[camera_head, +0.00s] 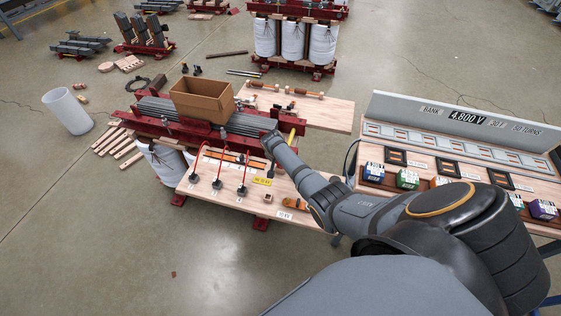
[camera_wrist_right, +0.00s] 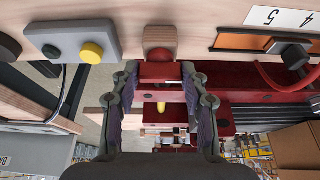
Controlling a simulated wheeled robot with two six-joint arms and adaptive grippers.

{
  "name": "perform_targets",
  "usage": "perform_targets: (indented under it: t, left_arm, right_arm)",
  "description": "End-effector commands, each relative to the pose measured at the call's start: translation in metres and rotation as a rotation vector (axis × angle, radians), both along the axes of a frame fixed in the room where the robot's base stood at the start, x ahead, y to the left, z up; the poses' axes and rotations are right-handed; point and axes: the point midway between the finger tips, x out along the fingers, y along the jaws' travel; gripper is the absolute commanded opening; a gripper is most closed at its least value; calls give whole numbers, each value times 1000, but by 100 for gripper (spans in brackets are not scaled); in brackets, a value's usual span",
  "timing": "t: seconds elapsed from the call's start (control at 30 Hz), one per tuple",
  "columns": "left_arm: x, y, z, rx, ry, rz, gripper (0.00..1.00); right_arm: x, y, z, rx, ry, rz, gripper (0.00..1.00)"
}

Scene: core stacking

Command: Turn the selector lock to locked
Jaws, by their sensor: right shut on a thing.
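My right gripper (camera_head: 271,140) is at the far edge of the wooden panel (camera_head: 222,200) in the head view, mostly hidden by its own arm. In the right wrist view its two fingers (camera_wrist_right: 160,76) stand either side of a small wooden knob with a red lower face (camera_wrist_right: 160,45), and they are shut on it. This looks like the selector lock, but its markings and turned position cannot be read. A grey box with a yellow button (camera_wrist_right: 92,53) and a dark one is beside it. My left gripper is not in view.
Several red-and-black leads (camera_head: 217,184) stand on the panel. An open cardboard box (camera_head: 202,98) sits behind on the red frame. A sloped console (camera_head: 460,130) with coloured blocks is on the right. A yellow handle (camera_head: 292,136) is close beside my right gripper.

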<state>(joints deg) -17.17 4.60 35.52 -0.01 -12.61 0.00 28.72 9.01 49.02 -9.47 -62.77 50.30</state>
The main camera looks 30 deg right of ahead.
Motion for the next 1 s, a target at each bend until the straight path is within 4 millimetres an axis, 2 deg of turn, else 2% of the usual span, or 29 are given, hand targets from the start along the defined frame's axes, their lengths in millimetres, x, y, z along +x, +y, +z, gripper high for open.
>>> perform_targets:
  t: [0.27,0.3,0.47,0.83,1.0]
  left_arm:
    - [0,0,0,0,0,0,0]
    - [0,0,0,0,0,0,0]
    - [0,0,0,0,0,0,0]
    - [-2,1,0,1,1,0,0]
    - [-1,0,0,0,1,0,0]
  right_arm:
    - [0,0,0,2,0,-3,14]
    - [0,0,0,2,0,-3,48]
    - [0,0,0,0,-1,-2,68]
    - [-1,1,4,1,-1,0,68]
    - [-6,8,24,0,-3,1,68]
